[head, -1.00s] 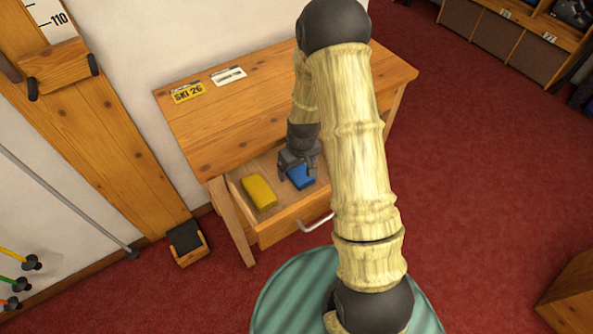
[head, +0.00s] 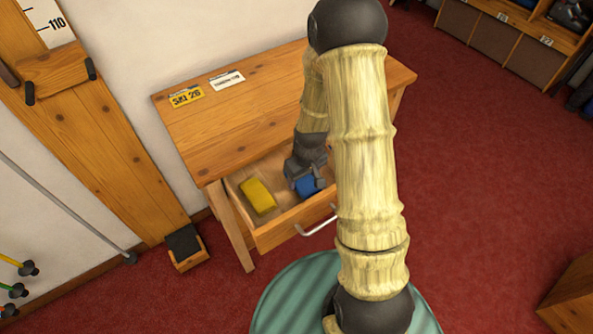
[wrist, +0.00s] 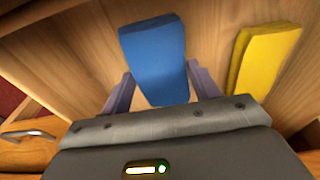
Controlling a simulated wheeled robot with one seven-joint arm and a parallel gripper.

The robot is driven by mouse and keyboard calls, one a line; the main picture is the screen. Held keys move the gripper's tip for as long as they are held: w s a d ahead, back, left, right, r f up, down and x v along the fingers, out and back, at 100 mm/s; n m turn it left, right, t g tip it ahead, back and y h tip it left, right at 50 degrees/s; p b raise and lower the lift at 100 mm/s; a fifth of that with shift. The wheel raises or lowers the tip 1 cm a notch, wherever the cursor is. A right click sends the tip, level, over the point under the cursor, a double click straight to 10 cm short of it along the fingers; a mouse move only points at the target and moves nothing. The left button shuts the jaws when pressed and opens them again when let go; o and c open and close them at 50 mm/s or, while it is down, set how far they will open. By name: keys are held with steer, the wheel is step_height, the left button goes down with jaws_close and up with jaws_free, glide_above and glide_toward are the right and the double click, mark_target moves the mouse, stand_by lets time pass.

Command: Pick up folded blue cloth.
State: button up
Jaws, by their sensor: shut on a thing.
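The folded blue cloth (head: 309,186) is in the right part of the open drawer in the head view. My gripper (head: 306,183) points down into the drawer and is shut on the cloth. In the wrist view, the blue cloth (wrist: 154,58) sits between the two fingers of my gripper (wrist: 160,88), with its far end reaching past them. Part of the cloth is hidden by the gripper in the head view. I cannot tell whether the cloth touches the drawer floor.
A folded yellow cloth (head: 258,196) lies in the drawer left of the blue one; it also shows in the wrist view (wrist: 264,60). The drawer front with its handle (head: 316,226) is toward me. The wooden desk top (head: 235,115) holds two small cards above the drawer.

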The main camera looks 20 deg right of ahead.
mark_target(303, 181)
step_height(303, 181, up, 14)
steer(key=p, duration=0.1)
steer(key=shift+s+p, duration=0.25)
steer(key=shift+p, duration=0.1)
steer(key=shift+f, duration=0.1)
steer(key=shift+o, duration=0.9)
steer(key=shift+c, duration=0.5)
steer(key=shift+a+f, duration=0.1)
